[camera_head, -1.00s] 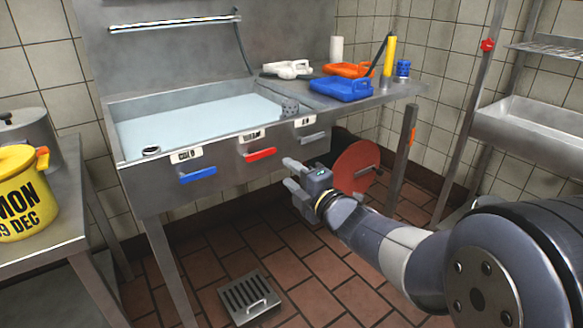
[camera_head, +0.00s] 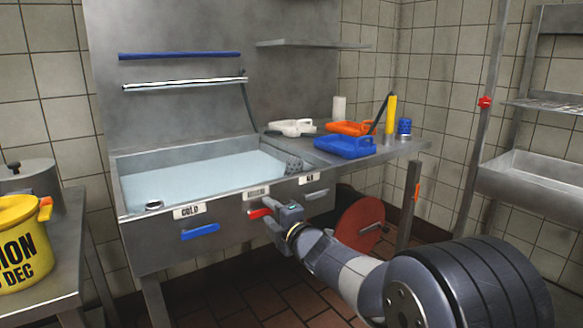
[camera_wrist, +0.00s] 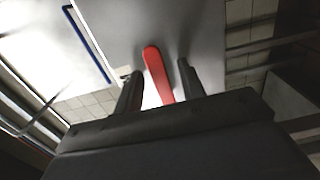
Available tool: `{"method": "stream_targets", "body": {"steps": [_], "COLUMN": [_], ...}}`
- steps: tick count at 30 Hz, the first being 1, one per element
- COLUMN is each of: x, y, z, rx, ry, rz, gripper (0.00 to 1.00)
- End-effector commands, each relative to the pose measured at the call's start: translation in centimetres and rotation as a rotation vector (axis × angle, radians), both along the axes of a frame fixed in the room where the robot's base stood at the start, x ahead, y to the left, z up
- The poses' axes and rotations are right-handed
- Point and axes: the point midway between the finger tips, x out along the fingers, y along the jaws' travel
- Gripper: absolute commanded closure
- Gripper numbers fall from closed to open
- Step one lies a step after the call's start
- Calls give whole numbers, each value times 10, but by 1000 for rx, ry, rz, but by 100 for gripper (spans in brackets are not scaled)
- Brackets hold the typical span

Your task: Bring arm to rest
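My gripper (camera_head: 267,215) is at the front of the steel sink, level with the red handle (camera_head: 256,213). In the wrist view my gripper (camera_wrist: 160,75) is open, and the red handle (camera_wrist: 155,70) lies between its two dark fingers with a gap on each side. The fingers hide part of the handle in the head view. My arm reaches in from the lower right and is bent, not folded. Whether a finger touches the handle or the sink front, I cannot tell.
The sink (camera_head: 150,255) holds pale water, with a blue handle (camera_head: 201,231) to the left. Blue (camera_head: 345,146) and orange (camera_head: 349,128) trays lie on its right ledge. A red disc (camera_head: 360,223) stands below. A yellow pot (camera_head: 22,245) sits on the left table.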

Motion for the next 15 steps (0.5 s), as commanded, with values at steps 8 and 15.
{"method": "stream_targets", "body": {"steps": [8, 15], "x": [0, -13], "y": [0, -9], "z": [0, 2], "rx": [1, -12], "ry": [0, -9], "rz": [0, 0], "gripper": [62, 62]}}
